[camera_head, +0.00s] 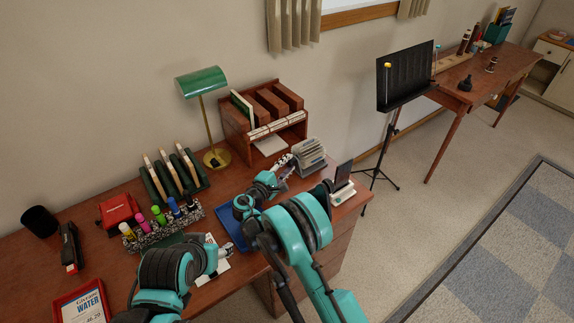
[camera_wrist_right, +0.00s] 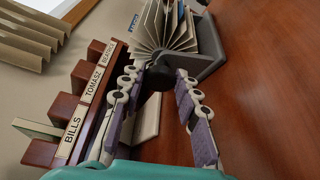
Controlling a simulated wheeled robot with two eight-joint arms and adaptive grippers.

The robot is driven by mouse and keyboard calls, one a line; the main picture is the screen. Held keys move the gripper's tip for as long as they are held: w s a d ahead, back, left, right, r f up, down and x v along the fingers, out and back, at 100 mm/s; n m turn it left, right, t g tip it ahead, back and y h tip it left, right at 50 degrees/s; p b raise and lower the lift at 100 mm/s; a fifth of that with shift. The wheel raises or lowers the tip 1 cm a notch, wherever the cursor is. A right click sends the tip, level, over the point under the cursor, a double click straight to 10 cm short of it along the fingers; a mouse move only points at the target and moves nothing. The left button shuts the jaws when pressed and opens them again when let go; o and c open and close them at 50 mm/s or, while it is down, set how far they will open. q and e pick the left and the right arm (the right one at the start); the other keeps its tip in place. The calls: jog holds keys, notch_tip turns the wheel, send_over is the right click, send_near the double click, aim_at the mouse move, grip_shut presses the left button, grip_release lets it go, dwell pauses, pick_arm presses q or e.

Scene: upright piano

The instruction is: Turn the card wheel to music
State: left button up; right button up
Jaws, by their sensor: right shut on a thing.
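The card wheel (camera_head: 310,152) stands on the desk near its right end, with its cards fanned out. In the right wrist view the card wheel (camera_wrist_right: 172,27) is close, its pale cards spread in a grey holder. My right gripper (camera_head: 288,162) reaches it from the left in the head view. In the wrist view the right gripper (camera_wrist_right: 158,77) has its fingertips on either side of the dark round knob (camera_wrist_right: 159,74) at the wheel's side and is shut on it. My left gripper (camera_head: 222,254) is low over the desk beside a white paper; its fingers are too small to read.
A wooden organiser (camera_head: 262,119) with labelled slots stands behind the right gripper, close to it in the wrist view. A green lamp (camera_head: 203,82), a marker rack (camera_head: 165,226) and a small stand with a dark panel (camera_head: 342,181) are also on the desk. A music stand (camera_head: 404,78) stands beyond.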

jog(key=shift+f+m, duration=0.1)
jog(key=shift+m, duration=0.4)
jog(key=shift+t, duration=0.3)
jog(key=o, duration=1.1)
jog(key=shift+o, duration=0.2)
jog(key=v, duration=0.7)
jog(key=shift+s+a, duration=0.15)
jog(key=shift+s, duration=0.05)
